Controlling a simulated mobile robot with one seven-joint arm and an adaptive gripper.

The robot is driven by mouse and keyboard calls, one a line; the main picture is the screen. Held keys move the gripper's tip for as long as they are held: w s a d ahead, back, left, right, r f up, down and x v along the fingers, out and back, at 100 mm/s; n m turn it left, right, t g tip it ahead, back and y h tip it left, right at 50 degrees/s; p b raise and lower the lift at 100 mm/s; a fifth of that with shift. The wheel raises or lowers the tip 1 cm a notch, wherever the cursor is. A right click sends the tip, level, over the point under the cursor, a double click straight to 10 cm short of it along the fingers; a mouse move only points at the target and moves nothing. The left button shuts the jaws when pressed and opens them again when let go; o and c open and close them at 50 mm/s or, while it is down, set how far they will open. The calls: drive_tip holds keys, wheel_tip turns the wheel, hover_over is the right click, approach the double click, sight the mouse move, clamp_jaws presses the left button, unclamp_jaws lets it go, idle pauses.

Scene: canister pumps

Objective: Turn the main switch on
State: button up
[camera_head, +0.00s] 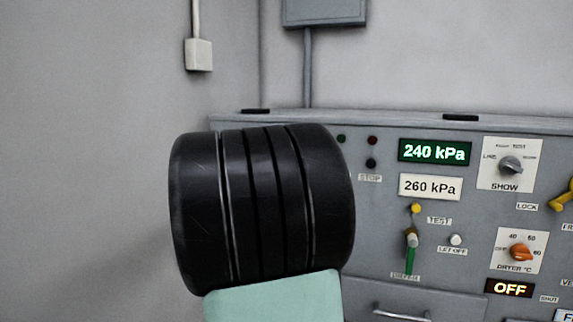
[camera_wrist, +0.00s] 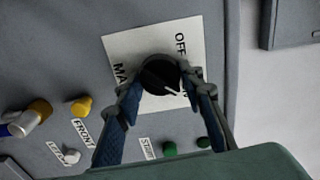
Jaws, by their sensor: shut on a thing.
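The main switch (camera_wrist: 157,71) is a round black knob on a white plate (camera_wrist: 123,44) in the wrist view. Its plate reads OFF, and a word starting "MA" is partly covered. A thin white line on the knob points to the lower right in the picture, away from the OFF label, toward lettering that a finger partly hides. My gripper (camera_wrist: 163,87) has its two blue-padded fingers on either side of the knob, shut on it. In the head view my arm hides the switch and my gripper.
Near the switch in the wrist view are a yellow knob (camera_wrist: 82,106), a white button (camera_wrist: 71,156) and green buttons (camera_wrist: 169,148). In the head view the panel shows a 240 kPa display (camera_head: 435,152), a SHOW dial (camera_head: 510,166) and an orange dryer dial (camera_head: 521,252).

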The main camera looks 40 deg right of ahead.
drive_tip(key=shift+m, duration=0.5)
drive_tip(key=o, duration=1.2)
drive_tip(key=shift+c, duration=0.2)
drive_tip(key=v, duration=0.7)
drive_tip(key=shift+s+a, duration=0.15)
drive_tip(key=shift+a, duration=0.15)
